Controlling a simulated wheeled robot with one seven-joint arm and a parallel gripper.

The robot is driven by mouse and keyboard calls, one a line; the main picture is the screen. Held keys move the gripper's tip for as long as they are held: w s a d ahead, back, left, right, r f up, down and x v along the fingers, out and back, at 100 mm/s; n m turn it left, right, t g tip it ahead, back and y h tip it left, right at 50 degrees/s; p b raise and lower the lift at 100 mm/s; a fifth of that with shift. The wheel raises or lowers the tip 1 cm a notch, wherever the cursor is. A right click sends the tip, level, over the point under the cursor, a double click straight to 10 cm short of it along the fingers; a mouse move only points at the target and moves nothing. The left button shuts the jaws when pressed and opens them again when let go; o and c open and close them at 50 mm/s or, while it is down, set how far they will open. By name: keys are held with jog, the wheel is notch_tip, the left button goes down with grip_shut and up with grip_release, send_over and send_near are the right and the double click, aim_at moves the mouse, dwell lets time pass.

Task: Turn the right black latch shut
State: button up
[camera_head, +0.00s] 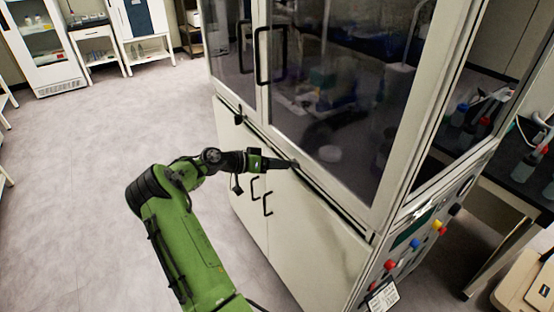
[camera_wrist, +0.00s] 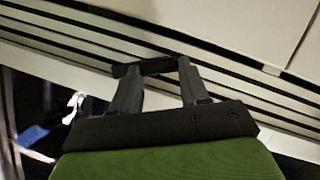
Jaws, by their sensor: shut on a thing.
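In the head view my gripper (camera_head: 285,163) reaches from the left to the cabinet front, at the rail just under the glass doors. In the wrist view my gripper (camera_wrist: 158,80) has its two grey fingers on either side of a short black bar, the right black latch (camera_wrist: 155,67). The fingers are shut on it. The bar lies across the gap between the fingertips and sticks out a little past the left one. In the head view the right latch is mostly hidden by my gripper. Another black latch (camera_head: 239,116) shows further left on the same rail.
Tall glass doors with a black handle (camera_head: 258,57) rise above the rail. White lower doors with black handles (camera_head: 267,204) are below my gripper. A panel with coloured knobs (camera_head: 389,265) is on the cabinet's right side. The floor (camera_head: 95,180) at left is clear.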

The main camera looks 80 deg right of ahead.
jog(key=shift+w+d+f+n+g+y+b, duration=0.15)
jog(key=shift+f+n+g+b, duration=0.15)
jog(key=shift+n+g, duration=0.95)
jog(key=shift+w+f+n+g+y+b, duration=0.15)
jog(key=shift+n+g+b, duration=0.25)
jog(key=shift+n, duration=1.6)
jog(key=shift+w+d+f+n+g+y+b, duration=0.1)
jog(key=shift+f+n+g+b, duration=0.15)
jog(key=shift+n+g, duration=1.05)
jog(key=shift+s+n+t, duration=0.1)
jog(key=shift+n+t, duration=0.25)
jog(key=shift+n, duration=0.1)
jog(key=o, duration=1.1)
jog(key=shift+c, duration=0.2)
